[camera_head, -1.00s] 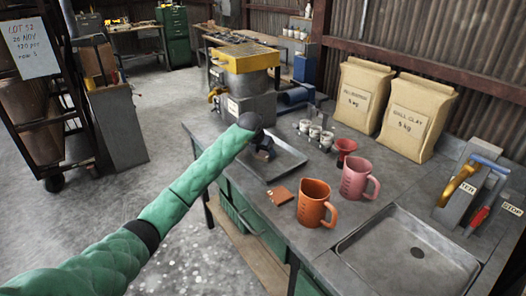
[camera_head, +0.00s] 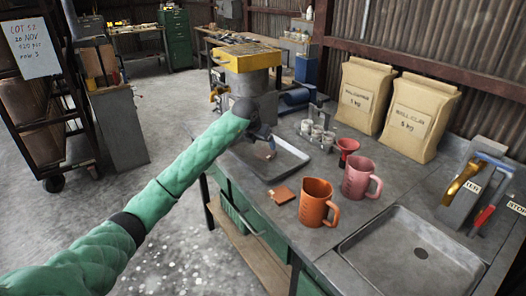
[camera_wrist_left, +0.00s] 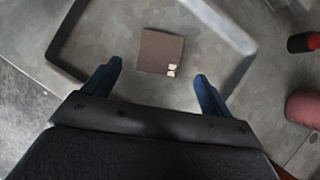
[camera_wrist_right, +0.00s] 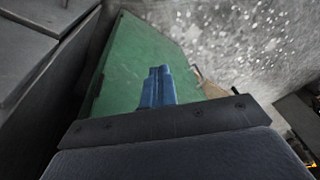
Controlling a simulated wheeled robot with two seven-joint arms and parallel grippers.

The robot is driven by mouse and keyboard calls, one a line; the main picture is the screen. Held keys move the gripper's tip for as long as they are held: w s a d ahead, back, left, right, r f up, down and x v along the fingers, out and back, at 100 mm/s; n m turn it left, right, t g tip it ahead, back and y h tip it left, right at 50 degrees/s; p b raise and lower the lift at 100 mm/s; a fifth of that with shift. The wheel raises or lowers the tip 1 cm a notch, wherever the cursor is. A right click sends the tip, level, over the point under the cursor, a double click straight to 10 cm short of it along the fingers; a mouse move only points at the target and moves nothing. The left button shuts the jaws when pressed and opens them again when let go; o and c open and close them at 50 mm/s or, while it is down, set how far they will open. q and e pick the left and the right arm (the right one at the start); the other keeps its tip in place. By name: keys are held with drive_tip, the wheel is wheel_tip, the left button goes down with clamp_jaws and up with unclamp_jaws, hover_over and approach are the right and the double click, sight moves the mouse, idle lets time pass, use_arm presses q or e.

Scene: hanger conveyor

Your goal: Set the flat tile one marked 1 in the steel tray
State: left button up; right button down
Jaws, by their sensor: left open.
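The steel tray (camera_head: 290,165) lies on the bench, its floor mostly visible. A flat brown square tile (camera_wrist_left: 160,52) lies in the tray in the left wrist view, with two small pale marks at one corner; I cannot read a number. My left gripper (camera_head: 268,148) is over the tray, and the tile is seen between and beyond its spread, empty fingers (camera_wrist_left: 158,85). A terracotta tile (camera_head: 284,195) lies on the bench in front of the tray. My right gripper (camera_wrist_right: 160,73) is shut and empty, by a green panel (camera_wrist_right: 140,55); it is outside the head view.
An orange jug (camera_head: 313,203) and a pink jug (camera_head: 356,178) stand right of the tray, near a red funnel-like cup (camera_head: 346,150). Small jars (camera_head: 318,136) stand behind. A yellow-topped machine (camera_head: 248,75) is behind the tray.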

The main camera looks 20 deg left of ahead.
use_arm(q)
drive_tip(key=shift+b+v, duration=0.55)
drive_tip(key=shift+v, duration=2.15)
use_arm(e)
drive_tip(key=shift+w+a+f+t, duration=0.15)
drive_tip(key=shift+w+a+f, duration=0.1)
drive_tip(key=shift+a+f, duration=0.35)
drive_tip(key=shift+w+a+f+t, duration=0.15)
drive_tip(key=shift+w+a+f, duration=0.2)
drive_tip(key=shift+f, duration=0.35)
use_arm(q)
drive_tip(key=shift+f, duration=0.1)
use_arm(e)
drive_tip(key=shift+s, duration=0.15)
